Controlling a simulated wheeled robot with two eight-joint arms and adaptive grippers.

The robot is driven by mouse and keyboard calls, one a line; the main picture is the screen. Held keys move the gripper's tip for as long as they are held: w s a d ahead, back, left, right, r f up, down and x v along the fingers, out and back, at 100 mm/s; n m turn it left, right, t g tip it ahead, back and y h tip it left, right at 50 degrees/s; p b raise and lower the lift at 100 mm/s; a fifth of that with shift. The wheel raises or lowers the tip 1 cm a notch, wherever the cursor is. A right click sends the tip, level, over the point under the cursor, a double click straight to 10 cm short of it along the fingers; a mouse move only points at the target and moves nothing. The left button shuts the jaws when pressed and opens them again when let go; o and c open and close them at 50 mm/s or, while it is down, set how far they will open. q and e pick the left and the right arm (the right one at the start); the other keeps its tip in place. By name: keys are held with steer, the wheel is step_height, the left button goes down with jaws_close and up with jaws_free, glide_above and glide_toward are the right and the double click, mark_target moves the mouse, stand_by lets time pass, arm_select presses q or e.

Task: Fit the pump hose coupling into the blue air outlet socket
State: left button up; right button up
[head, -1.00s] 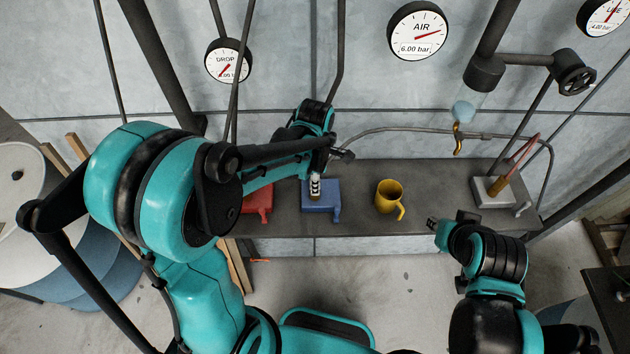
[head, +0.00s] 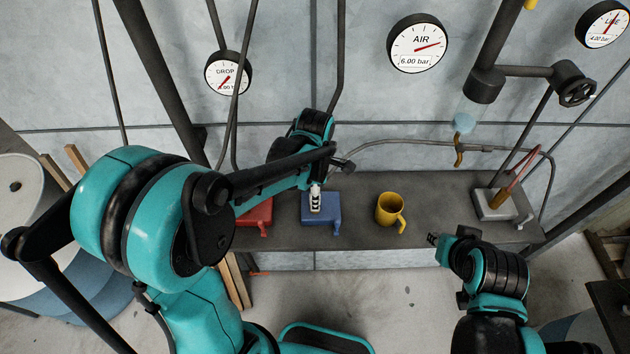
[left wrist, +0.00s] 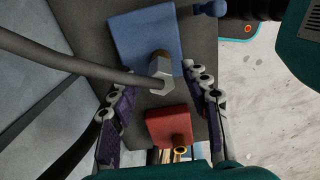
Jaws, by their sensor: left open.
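The blue air outlet socket (head: 325,212) is a blue block on the dark bench, and it shows in the left wrist view (left wrist: 140,35). My left gripper (head: 315,192) is open above it, one finger in front of the block. In the left wrist view, the grey hexagonal hose coupling (left wrist: 161,72) lies between the spread fingers of my left gripper (left wrist: 155,84), apart from both. It overlaps the near edge of the blue block; whether it is seated I cannot tell. My right gripper (head: 436,240) is off the bench's front edge, too small to read.
A red block (head: 254,215) sits just left of the blue one. A yellow mug (head: 389,209) stands to the right. The grey hose (head: 430,142) arches over the bench. Bench between mug and grey block is clear.

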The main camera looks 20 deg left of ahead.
arm_select(q)
step_height(320, 180, up, 10)
steer(key=shift+r, duration=0.25)
steer(key=shift+s+f, duration=0.1)
stand_by(0.5)
